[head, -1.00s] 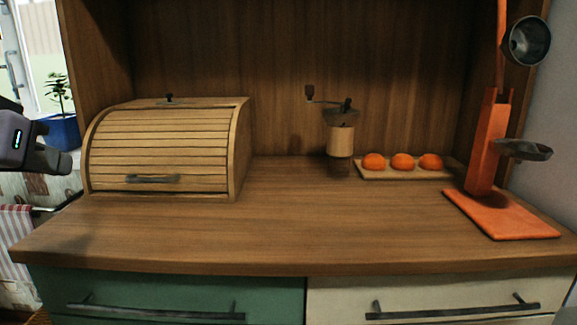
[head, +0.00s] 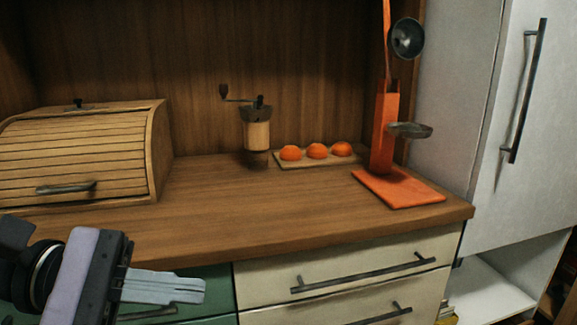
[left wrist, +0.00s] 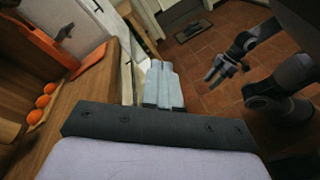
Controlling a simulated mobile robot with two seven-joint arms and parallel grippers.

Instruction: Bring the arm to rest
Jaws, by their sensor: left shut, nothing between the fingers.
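My left gripper (head: 203,290) is in the lower left of the head view, in front of the counter's drawers. Its fingers are shut with nothing between them. In the left wrist view its fingers (left wrist: 163,72) lie together, with the counter to their left. My other arm shows at the right of the left wrist view, and its gripper (left wrist: 224,72) hangs over the tiled floor. It is too small there to tell whether its fingers are apart.
The wooden counter (head: 215,215) holds a roll-top bread box (head: 75,150), a grinder (head: 256,130), orange halves on a board (head: 317,152) and an orange stand with ladles (head: 385,130). A white cabinet (head: 460,120) stands right. Tiled floor (left wrist: 215,45) is open.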

